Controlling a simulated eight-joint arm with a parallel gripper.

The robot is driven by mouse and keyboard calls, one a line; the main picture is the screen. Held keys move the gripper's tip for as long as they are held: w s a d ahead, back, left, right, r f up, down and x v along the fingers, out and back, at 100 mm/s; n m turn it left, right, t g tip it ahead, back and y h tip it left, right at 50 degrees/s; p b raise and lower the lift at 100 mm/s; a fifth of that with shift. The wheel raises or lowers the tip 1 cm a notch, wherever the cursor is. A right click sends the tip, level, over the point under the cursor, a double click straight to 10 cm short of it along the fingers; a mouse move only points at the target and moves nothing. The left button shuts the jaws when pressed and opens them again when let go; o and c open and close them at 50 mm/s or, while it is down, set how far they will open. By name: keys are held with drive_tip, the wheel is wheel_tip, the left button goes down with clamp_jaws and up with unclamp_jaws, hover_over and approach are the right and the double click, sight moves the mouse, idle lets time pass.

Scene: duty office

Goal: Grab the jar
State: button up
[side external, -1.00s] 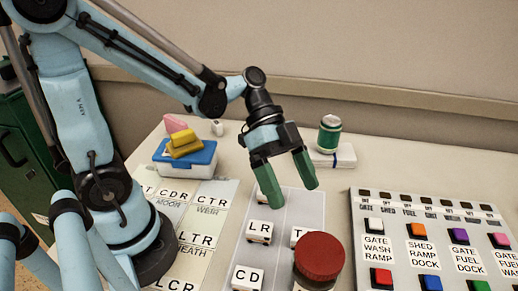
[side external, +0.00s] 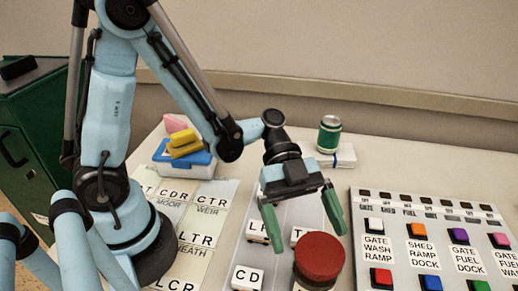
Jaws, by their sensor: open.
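My gripper (side external: 308,236) has two green fingers spread wide apart, pointing down. It is open and empty. I cannot tell the exact gap between fingers and jar.
A button panel (side external: 352,215) fills the right.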

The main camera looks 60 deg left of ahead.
sight(316, 243)
drive_tip(key=x, duration=0.5)
drive_tip(key=shift+w+f, duration=0.15)
drive_tip(key=shift+w, duration=0.15)
drive_tip(key=c, duration=1.2)
drive_tip(key=shift+c, duration=0.3)
drive_tip(key=shift+r, duration=0.2)
